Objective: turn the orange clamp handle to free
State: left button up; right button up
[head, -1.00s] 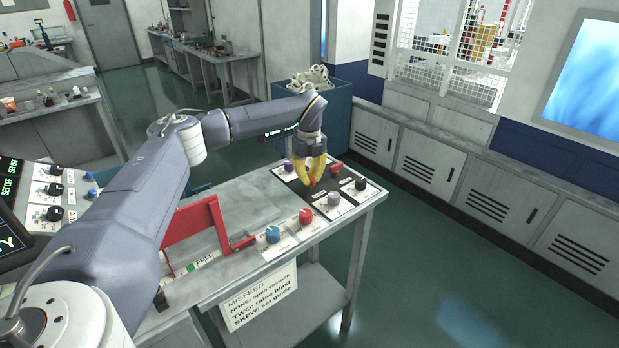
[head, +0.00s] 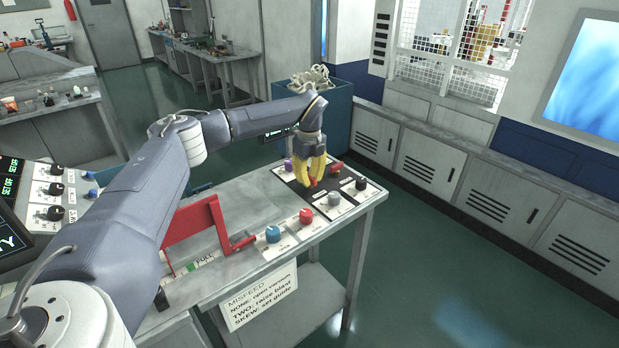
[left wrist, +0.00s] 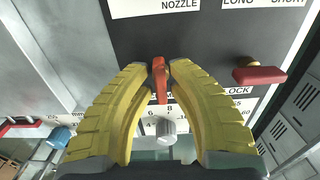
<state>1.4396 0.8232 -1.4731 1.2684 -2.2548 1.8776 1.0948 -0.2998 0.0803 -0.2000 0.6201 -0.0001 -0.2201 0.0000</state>
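The orange clamp handle (left wrist: 160,82) stands out from the dark panel, between my left fingertips in the left wrist view. In the head view only a small orange-red part of it (head: 313,183) shows below the fingers. My left gripper (head: 313,180) has yellow fingers pointing down at the panel. In the left wrist view its fingertips (left wrist: 160,68) are drawn in close on both sides of the handle and appear to touch it. My right gripper is in neither view.
A red lever (left wrist: 259,75) sits right of the handle. A grey knob (left wrist: 166,130) is close to the fingers. Purple (head: 288,165), black (head: 361,184), red (head: 306,215) and blue (head: 272,234) knobs share the bench. A red frame (head: 197,232) stands left.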

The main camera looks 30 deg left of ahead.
aim_at(309, 176)
pick_arm(q)
jog(key=o, duration=0.3)
jog(key=shift+r, duration=0.15)
notch_tip(309, 176, up, 12)
dwell(0.5)
dwell(0.4)
